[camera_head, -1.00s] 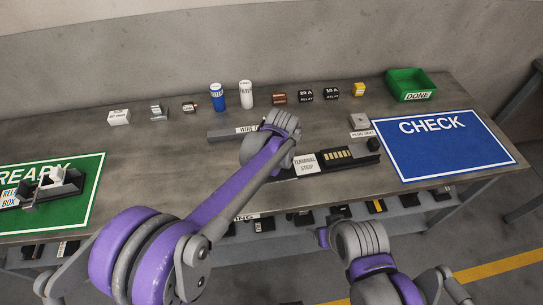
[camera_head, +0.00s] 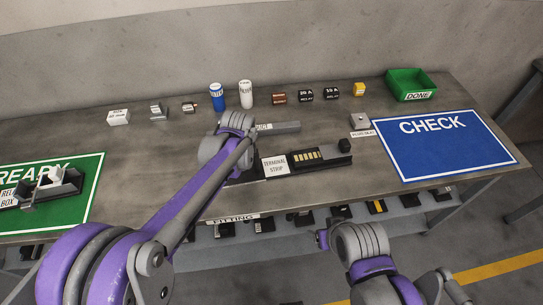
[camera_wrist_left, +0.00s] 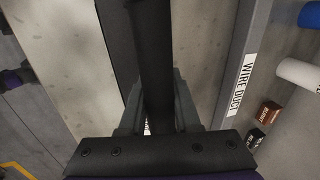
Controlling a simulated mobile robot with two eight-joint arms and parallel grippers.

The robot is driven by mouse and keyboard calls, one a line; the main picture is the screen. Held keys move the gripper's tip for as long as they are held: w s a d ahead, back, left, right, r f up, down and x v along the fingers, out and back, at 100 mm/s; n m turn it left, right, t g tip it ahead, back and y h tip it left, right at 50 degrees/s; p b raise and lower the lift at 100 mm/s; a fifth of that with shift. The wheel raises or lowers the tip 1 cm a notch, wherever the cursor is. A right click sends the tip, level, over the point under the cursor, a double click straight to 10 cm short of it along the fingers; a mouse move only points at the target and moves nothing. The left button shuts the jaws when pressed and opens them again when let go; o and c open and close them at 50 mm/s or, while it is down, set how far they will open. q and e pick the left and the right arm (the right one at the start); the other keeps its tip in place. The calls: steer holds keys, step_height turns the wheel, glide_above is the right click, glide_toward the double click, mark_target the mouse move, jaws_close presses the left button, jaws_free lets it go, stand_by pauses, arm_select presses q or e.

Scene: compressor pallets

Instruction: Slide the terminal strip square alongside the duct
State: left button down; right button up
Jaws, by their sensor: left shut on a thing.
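The black terminal strip (camera_head: 325,158), with its white label and gold contacts, lies on the bench near its front edge. The grey wire duct (camera_head: 287,127) lies behind it, partly hidden by my left arm. In the left wrist view, my left gripper (camera_wrist_left: 158,108) is shut on the dark bar of the terminal strip (camera_wrist_left: 152,50). There the wire duct (camera_wrist_left: 247,60) runs to the right of the strip, with bare bench between them. The two look apart and slightly out of parallel.
A blue CHECK mat (camera_head: 440,150) lies right and a green READY mat (camera_head: 85,205) left. Bottles, relays and small blocks line the back, with a green DONE bin (camera_head: 410,85). Parts sit on the lower shelf.

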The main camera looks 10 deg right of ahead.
arm_select(q)
steer(key=shift+w+a+f, duration=0.1)
steer(key=shift+a, duration=1.4)
steer(key=shift+w+a, duration=0.1)
steer(key=shift+a, duration=1.4)
steer(key=c, duration=1)
jaws_free()
steer(key=o, duration=0.5)
steer(key=shift+w, duration=0.15)
steer(key=shift+c, duration=0.2)
steer(key=shift+d, duration=0.1)
steer(key=v, duration=1.2)
